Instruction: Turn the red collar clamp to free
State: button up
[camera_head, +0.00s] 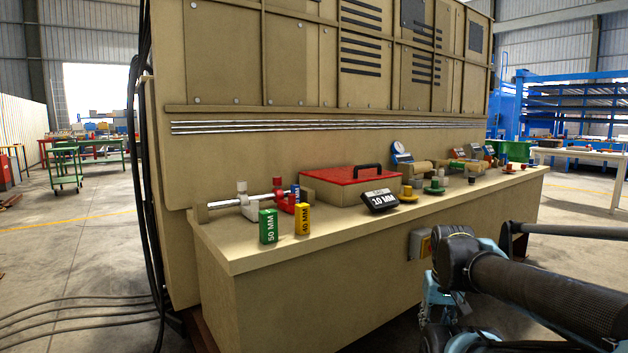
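The red collar clamp (289,204) sits near the right end of a horizontal silver rod (224,203) at the left part of the beige ledge. A red upright part (277,184) and a small blue part (295,192) show at the clamp. Which way its lever is turned is too small to tell. A pale grey collar with a white top (243,195) is on the same rod, left of the red one. My dark and light-blue arm reaches in at the lower right, well away from the clamp. My gripper's fingers cannot be made out.
A green 50 MM block (268,227) and a yellow 40 MM block (302,219) stand in front of the rod. A red-lidded box (349,183) and a black 10 MM display (380,201) are to the right. The tall beige machine (330,145) rises behind the ledge.

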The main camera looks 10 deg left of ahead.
aim_at(277, 181)
jog(key=z, duration=0.1)
jog(key=k, duration=1.25)
jog(key=u, duration=0.8)
jog(key=i, duration=1)
